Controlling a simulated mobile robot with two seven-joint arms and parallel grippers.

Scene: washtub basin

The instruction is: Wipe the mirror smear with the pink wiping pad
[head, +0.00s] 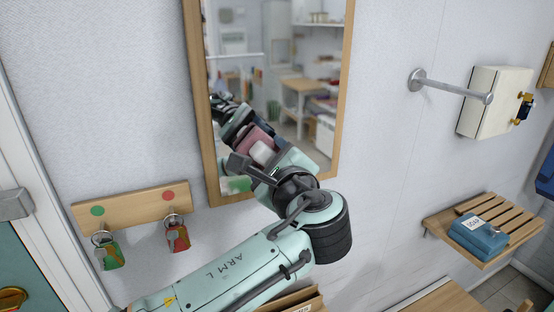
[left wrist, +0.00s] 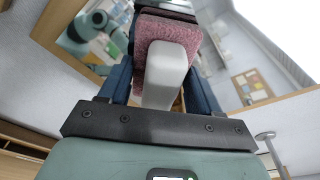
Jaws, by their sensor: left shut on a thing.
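The mirror (head: 290,80) hangs on the wall in a wooden frame (head: 345,70). My left gripper (head: 258,158) is in front of its lower left part, shut on the white handle (head: 262,152) of the pink wiping pad (head: 257,138). In the left wrist view, the white handle (left wrist: 168,72) sits between the dark blue fingers, with the fuzzy pink pad (left wrist: 200,80) beyond it. The pad is close to the glass; I cannot tell whether it touches. I cannot make out the smear; my gripper and arm hide part of the lower glass.
At right are a metal wall bar (head: 450,86), a white box (head: 493,100), and a slatted shelf (head: 515,217) holding a blue folded item (head: 478,236). The wall between mirror and bar is clear.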

